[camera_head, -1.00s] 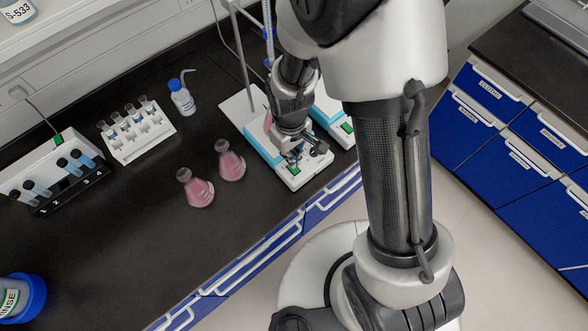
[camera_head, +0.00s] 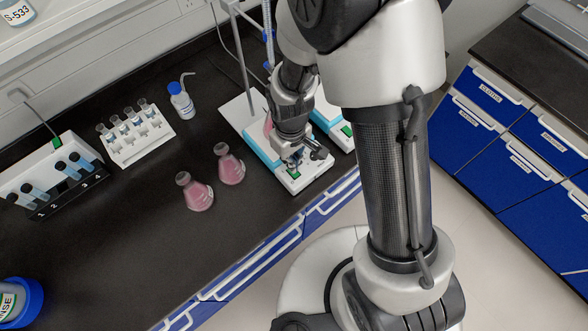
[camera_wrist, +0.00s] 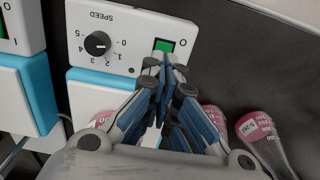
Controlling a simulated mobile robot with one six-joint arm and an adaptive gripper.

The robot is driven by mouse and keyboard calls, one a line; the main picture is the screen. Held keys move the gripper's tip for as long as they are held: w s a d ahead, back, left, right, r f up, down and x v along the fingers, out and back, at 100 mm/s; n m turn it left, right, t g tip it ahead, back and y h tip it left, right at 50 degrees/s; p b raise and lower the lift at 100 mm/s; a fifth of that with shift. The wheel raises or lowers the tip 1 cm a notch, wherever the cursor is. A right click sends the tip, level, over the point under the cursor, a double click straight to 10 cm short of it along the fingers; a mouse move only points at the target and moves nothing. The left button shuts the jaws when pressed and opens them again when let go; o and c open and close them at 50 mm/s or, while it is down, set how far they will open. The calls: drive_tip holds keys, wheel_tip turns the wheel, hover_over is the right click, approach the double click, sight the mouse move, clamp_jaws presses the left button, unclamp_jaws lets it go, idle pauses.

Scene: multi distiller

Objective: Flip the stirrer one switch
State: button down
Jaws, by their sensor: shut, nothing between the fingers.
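A white stirrer (camera_head: 308,179) with a blue band stands near the bench's front edge. In the wrist view its front panel (camera_wrist: 127,22) carries a dark SPEED knob (camera_wrist: 97,43) and a lit green rocker switch (camera_wrist: 164,45). The green switch also shows in the head view (camera_head: 293,175). My gripper (camera_wrist: 165,64) is shut and empty, with its fingertips at the near edge of the switch. I cannot tell if they touch it. In the head view my gripper (camera_head: 296,163) is over this panel and hides part of it.
A second stirrer (camera_head: 340,139) with a green switch stands close beside the first. Two pink flasks (camera_head: 197,193) (camera_head: 230,166) stand to the left. A vial rack (camera_head: 150,142) and a wash bottle (camera_head: 182,102) are farther back. A metal stand rises behind the stirrers.

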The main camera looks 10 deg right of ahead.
drive_tip(key=shift+f+b, duration=0.85)
drive_tip(key=shift+f, duration=0.2)
idle(0.9)
drive_tip(key=shift+r, duration=0.1)
drive_tip(key=shift+r+p, duration=2.75)
drive_tip(key=shift+r, duration=0.7)
drive_tip(key=s+d+r+m+t+b, duration=0.1)
drive_tip(key=d+r+m, duration=0.15)
drive_tip(key=r, duration=0.45)
drive_tip(key=s+d+r+m+t+b, duration=0.1)
drive_tip(key=s+d+r+b, duration=0.15)
drive_tip(key=r, duration=0.45)
drive_tip(key=s+d+r+m+t+b, duration=0.1)
drive_tip(key=s+d+r+m+t, duration=0.1)
drive_tip(key=s+d+r, duration=0.4)
drive_tip(key=s+r+m, duration=0.1)
drive_tip(key=s, duration=0.3)
drive_tip(key=shift+r+t+b, duration=0.3)
drive_tip(key=shift+r+b, duration=0.1)
